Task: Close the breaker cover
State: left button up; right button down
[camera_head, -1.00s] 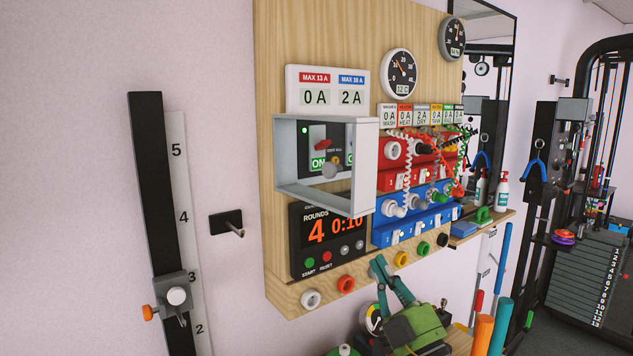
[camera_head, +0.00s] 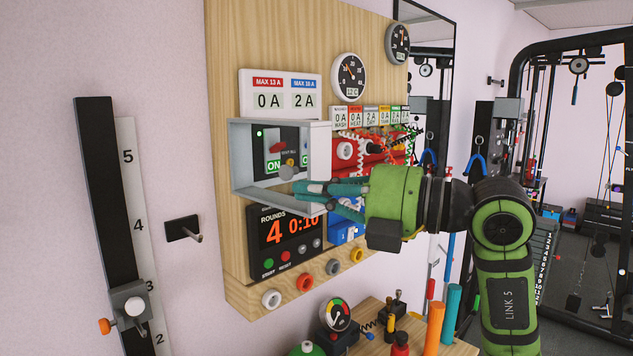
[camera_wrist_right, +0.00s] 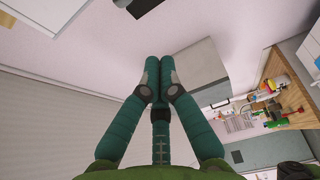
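The breaker box (camera_head: 240,165) is a grey frame on the wooden board, and its front looks open in the head view. Inside are red and yellow switches with green ON labels, and a grey knob (camera_head: 286,172) shows in front of them. A broad grey panel (camera_head: 319,150) forms its right side; I cannot tell whether this is the cover or a wall. My right gripper (camera_head: 302,192) is at the box's lower right corner, its teal fingers overlapping the edge; contact is unclear. In the right wrist view the fingers (camera_wrist_right: 160,75) are together and empty, beside a grey panel (camera_wrist_right: 200,70). My left gripper is out of view.
Red and blue socket blocks with coiled cables lie right of the box, partly behind my gripper. A rounds timer (camera_head: 283,236) sits below it, with colored rings under that. A wall peg (camera_head: 185,229) and slider rail stand left. A table (camera_head: 375,315) with small items is below.

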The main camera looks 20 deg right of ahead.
jog(key=p+x, duration=0.3)
jog(key=x, duration=0.5)
jog(key=d, duration=0.2)
jog(key=w+d+p, duration=0.1)
jog(key=d, duration=0.1)
jog(key=shift+a, duration=0.15)
